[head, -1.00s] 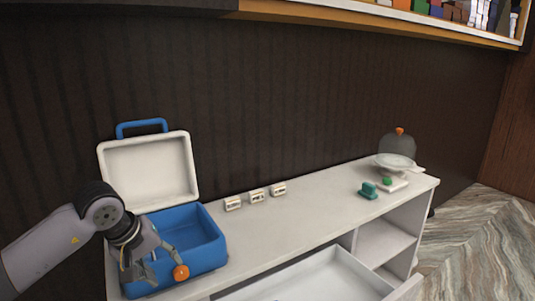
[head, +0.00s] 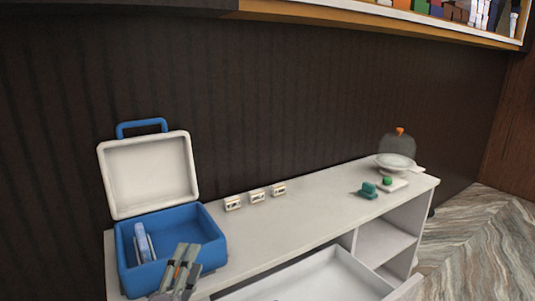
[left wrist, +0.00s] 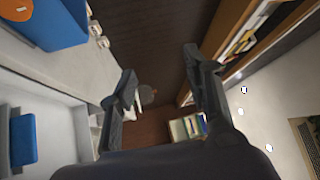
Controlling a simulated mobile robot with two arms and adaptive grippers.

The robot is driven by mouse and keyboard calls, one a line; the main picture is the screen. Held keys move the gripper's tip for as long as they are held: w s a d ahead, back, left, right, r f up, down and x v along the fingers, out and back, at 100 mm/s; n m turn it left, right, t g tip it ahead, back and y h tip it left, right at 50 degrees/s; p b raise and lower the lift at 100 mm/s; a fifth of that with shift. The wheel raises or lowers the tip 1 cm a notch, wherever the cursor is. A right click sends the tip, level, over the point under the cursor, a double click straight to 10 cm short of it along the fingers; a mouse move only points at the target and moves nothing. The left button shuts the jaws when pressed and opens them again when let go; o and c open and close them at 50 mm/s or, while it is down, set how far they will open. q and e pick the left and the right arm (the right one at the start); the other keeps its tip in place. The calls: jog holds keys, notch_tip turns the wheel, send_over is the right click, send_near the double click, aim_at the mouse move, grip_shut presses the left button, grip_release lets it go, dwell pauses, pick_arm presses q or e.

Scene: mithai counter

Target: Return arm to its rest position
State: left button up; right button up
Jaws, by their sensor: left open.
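My left gripper (head: 186,252) is at the bottom of the head view, in front of the blue box's near side, with its fingers up and overlapping the box in the picture. In the left wrist view its two fingers (left wrist: 158,70) stand wide apart with nothing between them. My right gripper is not in view. The blue box (head: 213,238) stands at the counter's left end, with its white-lined lid (head: 150,175) raised. A pale blue and white item (head: 142,243) stands inside it. The box also shows in the left wrist view (left wrist: 58,22), with an orange round part (left wrist: 15,10).
A drawer (head: 310,280) is open below; a blue item (left wrist: 22,138) lies there in the wrist view. A shelf (head: 380,20) hangs above.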

pick_arm(q)
jog(key=s+a+f+n+g+y, duration=0.2)
jog(key=s+a+f+n+g, duration=0.15)
jog(key=f+n, duration=0.4)
jog(key=s+a+f+n+g+y, duration=0.25)
jog(key=s+f+n+g, duration=0.2)
jog(key=f, duration=0.55)
jog(key=s+d+f+n+g+h, duration=0.1)
jog(key=s+f+n+g, duration=0.3)
jog(key=s, duration=0.6)
jog(key=s+f+n+g+h, duration=0.1)
jog(key=s+f+g, duration=0.5)
jog(key=s, duration=0.4)
notch_tip(320, 180, down, 26)
jog(key=s+a+f+g, duration=0.1)
jog(key=s+a+f, duration=0.2)
jog(key=s+f, duration=1.4)
jog(key=shift+y, duration=0.35)
